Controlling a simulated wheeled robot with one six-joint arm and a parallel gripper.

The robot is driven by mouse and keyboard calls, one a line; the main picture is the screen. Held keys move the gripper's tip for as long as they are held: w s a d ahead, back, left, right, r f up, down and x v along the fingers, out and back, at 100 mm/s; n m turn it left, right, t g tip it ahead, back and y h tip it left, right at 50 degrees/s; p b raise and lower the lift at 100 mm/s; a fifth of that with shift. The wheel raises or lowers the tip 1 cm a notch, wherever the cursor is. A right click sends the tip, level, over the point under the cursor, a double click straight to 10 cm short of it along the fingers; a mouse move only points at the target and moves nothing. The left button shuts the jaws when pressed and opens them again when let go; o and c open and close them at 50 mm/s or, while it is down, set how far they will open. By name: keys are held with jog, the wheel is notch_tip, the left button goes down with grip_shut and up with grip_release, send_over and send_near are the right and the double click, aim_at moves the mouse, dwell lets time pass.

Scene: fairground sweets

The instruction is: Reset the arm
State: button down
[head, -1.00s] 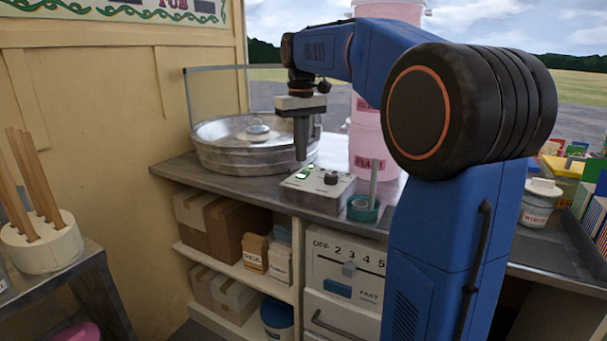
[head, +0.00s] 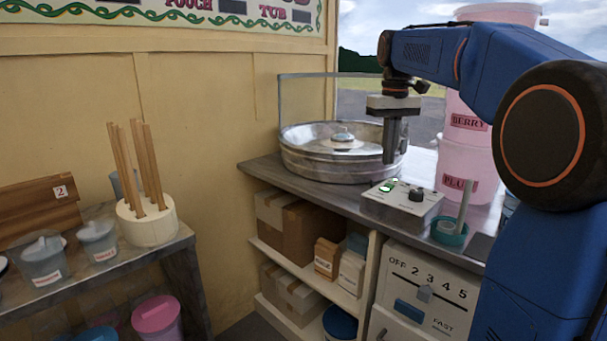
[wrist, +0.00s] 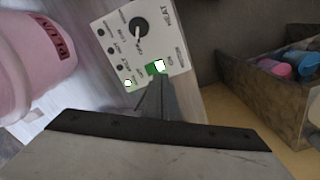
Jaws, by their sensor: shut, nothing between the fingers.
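My gripper (head: 390,160) points down over the counter, just above and behind the grey control box in the head view. Its fingers are together and hold nothing. The control box (head: 425,206) has a black knob and a lit green switch (head: 388,186). In the wrist view the box (wrist: 112,31) lies beyond my fingertips (wrist: 154,82), which appear close to the green switch (wrist: 153,68). I cannot tell whether they touch it. My blue arm reaches in from the right.
A round metal pan (head: 300,165) with a clear guard stands left of my gripper. Pink tubs (head: 462,165) and a teal tape roll (head: 447,236) stand to the right. A side table (head: 188,243) holds sticks in a white holder (head: 150,228).

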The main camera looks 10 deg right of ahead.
jog(key=shift+t, duration=0.5)
jog(key=s+a+f, duration=0.1)
jog(key=s, duration=0.1)
jog(key=s+a, duration=0.1)
jog(key=s, duration=0.1)
jog(key=s+a+f, duration=0.1)
jog(key=s, duration=0.2)
jog(key=shift+f, duration=0.35)
jog(key=s+a+f+t, duration=0.2)
jog(key=s+a+f, duration=0.1)
jog(key=s+f, duration=0.8)
jog(key=s+a+f+t, duration=0.1)
jog(key=s+a+f, duration=0.2)
jog(key=s+f, duration=0.8)
jog(key=shift+s+m+t, duration=0.4)
jog(key=shift+s, duration=0.3)
jog(key=c, duration=2.4)
grip_release()
jog(key=shift+r, duration=0.1)
jog(key=shift+c, duration=0.2)
